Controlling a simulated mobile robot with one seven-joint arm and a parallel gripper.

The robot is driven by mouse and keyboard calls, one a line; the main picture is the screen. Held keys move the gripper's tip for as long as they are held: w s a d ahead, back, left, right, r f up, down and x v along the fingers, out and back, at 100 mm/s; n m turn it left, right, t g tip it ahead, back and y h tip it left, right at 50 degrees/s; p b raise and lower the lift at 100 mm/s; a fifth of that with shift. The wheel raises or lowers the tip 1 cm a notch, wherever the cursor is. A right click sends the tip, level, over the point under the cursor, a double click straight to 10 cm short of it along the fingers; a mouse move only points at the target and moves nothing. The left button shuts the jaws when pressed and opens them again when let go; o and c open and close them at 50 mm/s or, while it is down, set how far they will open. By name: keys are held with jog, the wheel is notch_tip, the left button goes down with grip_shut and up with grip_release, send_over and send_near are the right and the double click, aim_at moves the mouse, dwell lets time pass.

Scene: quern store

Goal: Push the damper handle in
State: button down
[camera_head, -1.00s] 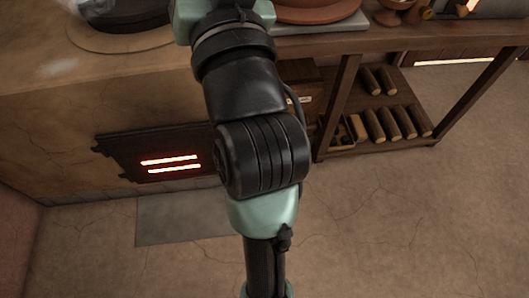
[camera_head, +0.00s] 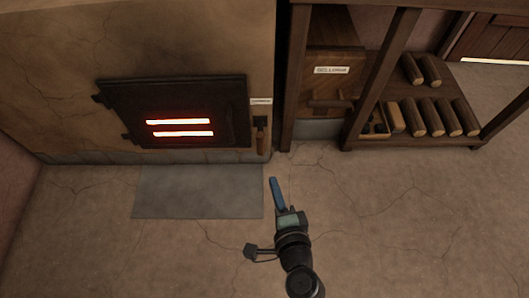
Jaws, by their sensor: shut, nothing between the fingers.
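The wooden handle (camera_head: 261,144), which looks like the damper handle, hangs from a dark fitting on the stove front (camera_head: 190,50), just right of the stove door (camera_head: 113,104). A small pale label (camera_head: 261,101) is above it, too small to read. How far the handle stands out cannot be told. My gripper (camera_head: 273,181) has blue fingers that are shut and empty. It is below and slightly right of the handle in the picture, apart from it, seen against the floor.
Two glowing slots (camera_head: 180,122) show in the dark stove door. A grey floor plate (camera_head: 195,192) lies in front of the stove. To the right stand a labelled wooden cabinet (camera_head: 333,90) and a low shelf (camera_head: 400,142) with several logs. Open floor lies around my gripper.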

aim_at(262, 143)
jog(key=b+x, duration=0.1)
jog(key=x, duration=0.2)
jog(key=b+x, duration=0.1)
jog(key=x, duration=0.3)
jog(key=b+x, duration=0.1)
jog(key=x, duration=0.2)
jog(key=shift+w+a+r+b, duration=0.2)
jog(key=shift+w+b, duration=0.1)
jog(key=shift+w, duration=0.15)
jog(key=shift+w+r, duration=0.1)
jog(key=shift+w, duration=0.35)
